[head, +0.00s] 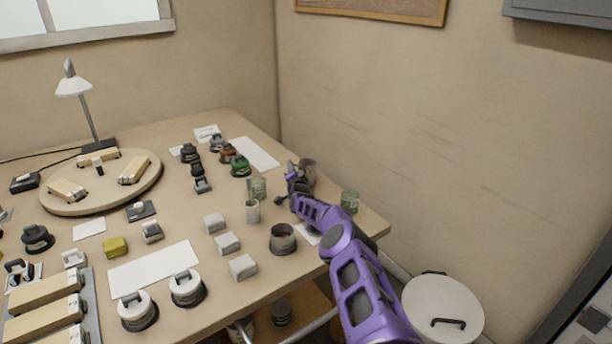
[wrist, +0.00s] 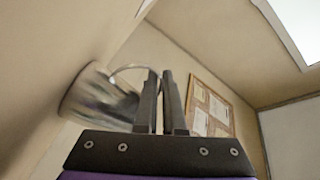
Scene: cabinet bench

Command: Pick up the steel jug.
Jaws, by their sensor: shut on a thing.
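The steel jug (wrist: 92,97) shows at the left of the wrist view as a shiny, blurred metal body with a thin curved handle running to my fingers. In the head view the jug (head: 308,169) is at the back right of the bench, partly hidden behind my gripper (head: 292,180). In the wrist view my gripper (wrist: 162,102) has its two dark fingers close together on the handle. The jug body is to the left of the fingers. Whether its base touches the bench is hidden.
A green-labelled jar (head: 350,201) stands right of my arm. The wall (head: 400,120) is close behind. A white lidded bin (head: 442,308) stands on the floor.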

